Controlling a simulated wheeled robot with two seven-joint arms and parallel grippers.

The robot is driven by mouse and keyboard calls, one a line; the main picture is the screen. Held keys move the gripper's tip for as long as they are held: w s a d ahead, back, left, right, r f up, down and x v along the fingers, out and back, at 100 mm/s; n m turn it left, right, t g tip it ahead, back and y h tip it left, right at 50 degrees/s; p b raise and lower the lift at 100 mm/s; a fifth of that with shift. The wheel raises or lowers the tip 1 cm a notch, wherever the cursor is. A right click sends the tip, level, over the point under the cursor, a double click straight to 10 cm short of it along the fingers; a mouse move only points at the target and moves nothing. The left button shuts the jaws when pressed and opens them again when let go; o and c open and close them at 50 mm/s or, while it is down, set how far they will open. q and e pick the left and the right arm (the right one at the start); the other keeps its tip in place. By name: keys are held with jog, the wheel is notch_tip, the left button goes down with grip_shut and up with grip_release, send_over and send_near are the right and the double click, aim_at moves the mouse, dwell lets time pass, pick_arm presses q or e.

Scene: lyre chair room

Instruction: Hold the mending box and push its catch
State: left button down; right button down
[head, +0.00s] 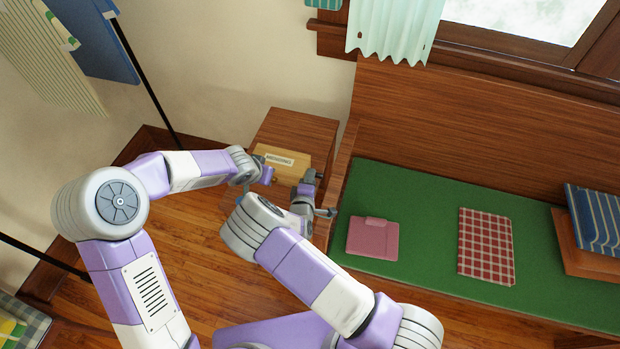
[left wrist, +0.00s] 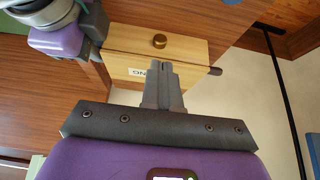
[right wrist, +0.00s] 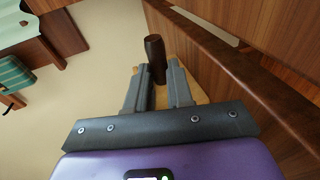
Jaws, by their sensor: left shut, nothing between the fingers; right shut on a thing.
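The mending box (head: 293,153) is pale wood with a white label and sits on a brown wooden stand in the head view. In the left wrist view the box (left wrist: 188,50) shows a round brass knob (left wrist: 160,41), probably the catch, and a dark peg (left wrist: 215,71) at its right end. My left gripper (head: 267,175) is shut and empty; its fingertips (left wrist: 163,66) overlap the box beside the label, and contact cannot be told. My right gripper (head: 312,187) is at the box's right end, shut on a dark brown peg handle (right wrist: 154,50).
The wooden stand (head: 302,123) stands in the corner beside the bench end. A dark pole (head: 150,85) rises at the left. Floor is free left of the stand.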

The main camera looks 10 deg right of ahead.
aim_at(284, 180)
dwell(0.5)
pick_arm(q)
jog(key=s+f+n+h, duration=0.1)
jog(key=f, duration=0.1)
jog(key=s+f+n+h, duration=0.1)
jog(key=s+f, duration=0.1)
jog(key=s+f+n+g, duration=0.1)
jog(key=s+f, duration=0.1)
jog(key=shift+s+d+n+h, duration=0.2)
jog(key=shift+d+n+h, duration=0.1)
jog(key=shift+d+h, duration=0.1)
jog(key=s+a+f+n+t, duration=0.2)
jog(key=a+f+n, duration=0.1)
jog(key=a+n, duration=0.2)
jog(key=shift+f+n+t, duration=0.25)
jog(key=shift+n+t, duration=0.05)
jog(key=shift+n, duration=0.4)
jog(key=shift+d, duration=0.15)
jog(key=shift+w+d, duration=0.7)
jog(key=shift+w, duration=0.6)
jog(key=shift+w+d, duration=0.65)
jog(key=shift+w, duration=0.65)
jog(key=shift+w+d, duration=0.7)
jog(key=shift+w, duration=0.6)
jog(key=shift+w+d, duration=0.1)
jog(key=shift+w, duration=0.05)
jog(key=shift+w+d, duration=0.1)
jog(key=shift+w, duration=0.1)
